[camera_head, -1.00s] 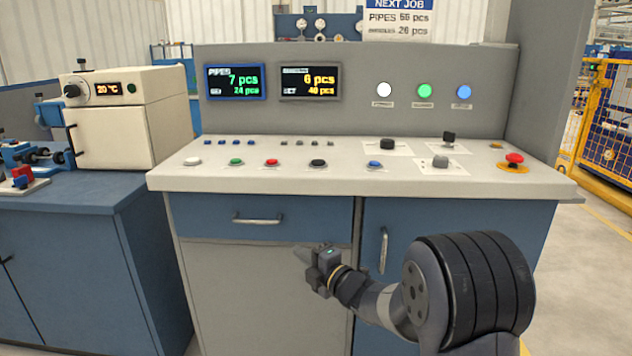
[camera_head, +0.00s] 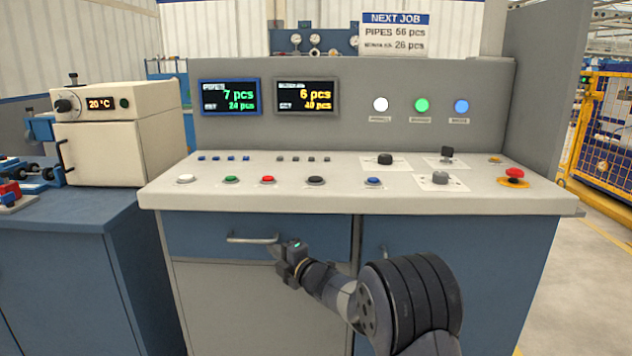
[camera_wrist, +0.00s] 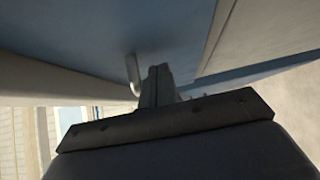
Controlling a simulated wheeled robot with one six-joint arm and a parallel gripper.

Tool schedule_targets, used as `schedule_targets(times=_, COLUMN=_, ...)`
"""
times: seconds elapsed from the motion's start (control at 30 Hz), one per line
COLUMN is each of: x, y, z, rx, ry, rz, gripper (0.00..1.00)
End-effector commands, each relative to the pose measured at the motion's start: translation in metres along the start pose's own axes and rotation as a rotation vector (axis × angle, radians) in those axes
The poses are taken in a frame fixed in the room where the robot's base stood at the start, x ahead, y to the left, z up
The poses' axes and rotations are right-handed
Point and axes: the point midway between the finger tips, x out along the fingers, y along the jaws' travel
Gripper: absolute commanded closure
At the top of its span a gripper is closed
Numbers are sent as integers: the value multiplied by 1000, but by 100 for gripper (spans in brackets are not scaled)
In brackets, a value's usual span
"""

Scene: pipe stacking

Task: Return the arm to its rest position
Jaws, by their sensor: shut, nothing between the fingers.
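My gripper (camera_head: 277,250) is in front of the control desk, just below the desk top's front edge, by the drawer front. In the picture it overlaps the right end of the drawer handle (camera_head: 250,239); I cannot tell whether it touches. In the wrist view my gripper's fingers (camera_wrist: 158,78) are together with nothing between them, and the metal handle (camera_wrist: 133,75) shows just left of them. My arm extends from the gripper toward the lower right of the head view.
The control desk (camera_head: 480,203) carries buttons, knobs and a red emergency stop (camera_head: 514,174). A display (camera_head: 230,96) reads 7 pcs. A beige oven (camera_head: 110,135) stands on the blue cabinet at left. Open floor (camera_head: 575,280) lies to the right, with a yellow fence (camera_head: 603,130) behind.

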Motion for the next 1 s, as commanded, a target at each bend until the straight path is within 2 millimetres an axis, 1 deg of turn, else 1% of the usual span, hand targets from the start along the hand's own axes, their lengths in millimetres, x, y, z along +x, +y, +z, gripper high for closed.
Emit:
schedule_targets(times=0.57, x=-2, y=-2, z=4, rx=4, ry=-4, rz=-4, gripper=100)
schedule_targets(times=0.77, x=-11, y=-18, z=11, rx=39, ry=-33, rz=-43, gripper=100)
schedule_targets(times=1.0, x=-30, y=-47, z=23, rx=107, ry=-90, rz=-116, gripper=100)
